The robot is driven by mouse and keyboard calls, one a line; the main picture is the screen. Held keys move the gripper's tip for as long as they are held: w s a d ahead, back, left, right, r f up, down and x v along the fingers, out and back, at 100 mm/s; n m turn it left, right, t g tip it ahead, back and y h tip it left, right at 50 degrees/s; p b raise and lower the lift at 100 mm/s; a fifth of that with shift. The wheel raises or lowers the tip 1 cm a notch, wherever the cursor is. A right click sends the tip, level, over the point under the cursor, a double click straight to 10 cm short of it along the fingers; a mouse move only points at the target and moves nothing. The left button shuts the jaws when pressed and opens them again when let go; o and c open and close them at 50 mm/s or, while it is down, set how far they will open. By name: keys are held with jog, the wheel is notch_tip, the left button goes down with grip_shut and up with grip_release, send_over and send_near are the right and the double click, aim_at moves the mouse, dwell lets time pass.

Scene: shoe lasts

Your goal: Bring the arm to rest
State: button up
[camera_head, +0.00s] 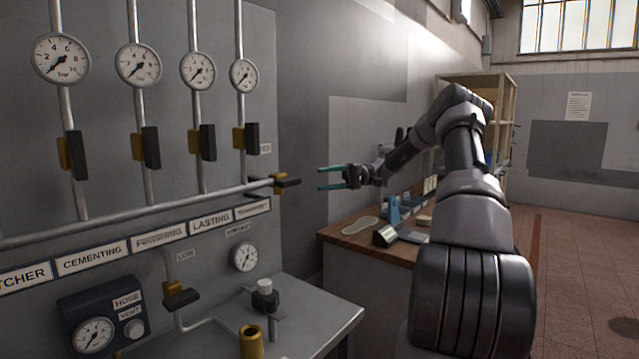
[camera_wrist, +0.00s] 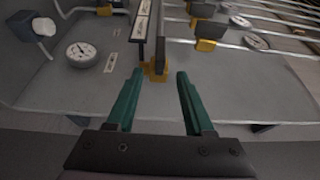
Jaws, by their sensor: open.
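My gripper (camera_head: 320,179) is open, with two teal fingers pointing left toward the gauge panel. It is empty, held in the air just right of the yellow valve (camera_head: 280,184) with a dark handle at the end of the long horizontal pipe. A gap shows between the fingertips and that handle in the head view. In the wrist view my gripper (camera_wrist: 160,76) has its fingers spread, and a yellow valve body (camera_wrist: 155,72) appears between and beyond the tips. My arm is stretched forward and bent to the left.
The grey panel (camera_head: 300,110) carries several gauges, pipes and dark-handled valves on the left. A metal bench (camera_head: 320,310) juts out below it. A wooden workbench (camera_head: 345,238) with tools lies under my forearm. Open tiled floor (camera_head: 575,260) is at the right.

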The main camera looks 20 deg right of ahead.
jog(key=shift+a, duration=0.1)
jog(key=s+a+r+m+t+h, duration=0.15)
jog(key=s+a+r+h, duration=0.35)
jog(key=s+a+h, duration=0.65)
jog(key=s+d+r+m+t+h, duration=0.2)
jog(key=s+r+t, duration=0.1)
jog(key=s, duration=0.8)
jog(key=s+d+r+m+t+h, duration=0.2)
jog(key=s+t, duration=0.4)
jog(key=s, duration=0.5)
jog(key=shift+d+r+m, duration=0.45)
jog(key=shift+d, duration=0.4)
jog(key=shift+s, duration=0.1)
